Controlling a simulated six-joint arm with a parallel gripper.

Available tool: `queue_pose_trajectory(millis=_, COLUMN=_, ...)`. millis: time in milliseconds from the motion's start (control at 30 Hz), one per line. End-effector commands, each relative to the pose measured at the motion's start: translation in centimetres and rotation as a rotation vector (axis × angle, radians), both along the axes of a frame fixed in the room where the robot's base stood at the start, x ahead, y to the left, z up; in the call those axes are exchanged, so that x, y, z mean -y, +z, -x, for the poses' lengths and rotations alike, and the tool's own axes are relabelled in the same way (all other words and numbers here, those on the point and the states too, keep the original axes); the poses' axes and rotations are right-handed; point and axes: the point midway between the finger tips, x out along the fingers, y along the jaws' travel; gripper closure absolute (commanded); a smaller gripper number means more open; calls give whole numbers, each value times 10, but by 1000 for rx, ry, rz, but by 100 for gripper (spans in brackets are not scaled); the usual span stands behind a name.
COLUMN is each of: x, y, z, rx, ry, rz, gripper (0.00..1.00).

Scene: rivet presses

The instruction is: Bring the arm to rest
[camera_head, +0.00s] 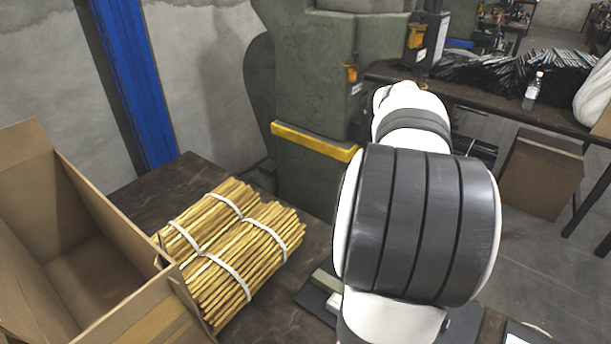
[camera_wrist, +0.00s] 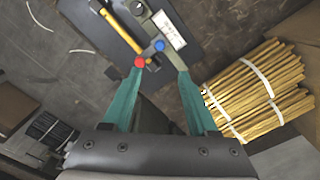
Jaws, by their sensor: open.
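My arm (camera_head: 420,225) stands large in the right half of the head view, and its gripper does not show there. In the wrist view my gripper (camera_wrist: 159,70) has two teal fingers spread apart, with nothing held between them. Beyond the fingertips is a small fixture (camera_wrist: 165,30) with a yellow bar, a pale label, a red knob and a blue knob, on a dark plate (camera_wrist: 205,20). I cannot tell the exact gap between the fingertips and the fixture.
Bundles of tan sticks (camera_head: 240,245) with white bands lie on the dark table (camera_head: 165,195), beside an open cardboard box (camera_head: 75,215). A green press (camera_head: 320,90) with a yellow bar stands behind. A bottle (camera_head: 532,91) is on the back bench at right.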

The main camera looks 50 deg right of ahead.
Motion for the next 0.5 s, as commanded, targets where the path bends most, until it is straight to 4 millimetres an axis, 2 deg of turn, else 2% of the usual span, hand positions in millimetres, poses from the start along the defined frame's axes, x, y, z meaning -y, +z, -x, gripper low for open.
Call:
queue_pose_trajectory(millis=67, x=-5, y=0, z=-5, rx=2, ry=6, rz=-1, gripper=41)
queue_pose_trajectory(millis=133, x=-29, y=3, z=-24, rx=9, ry=32, rz=-5, gripper=41)
queue_pose_trajectory(millis=167, x=-47, y=4, z=-36, rx=15, ry=49, rz=-8, gripper=41)
queue_pose_trajectory(millis=233, x=-107, y=5, z=-65, rx=29, ry=97, rz=-26, gripper=41)
queue_pose_trajectory(millis=267, x=-137, y=5, z=-74, rx=35, ry=119, rz=-36, gripper=41)
queue_pose_trajectory(millis=300, x=-178, y=3, z=-80, rx=41, ry=148, rz=-51, gripper=41)
queue_pose_trajectory(millis=333, x=-208, y=0, z=-80, rx=43, ry=170, rz=-63, gripper=41)
queue_pose_trajectory(millis=400, x=-272, y=-9, z=-69, rx=42, ry=217, rz=-93, gripper=41)
queue_pose_trajectory(millis=500, x=-335, y=-25, z=-36, rx=29, ry=269, rz=-131, gripper=41)
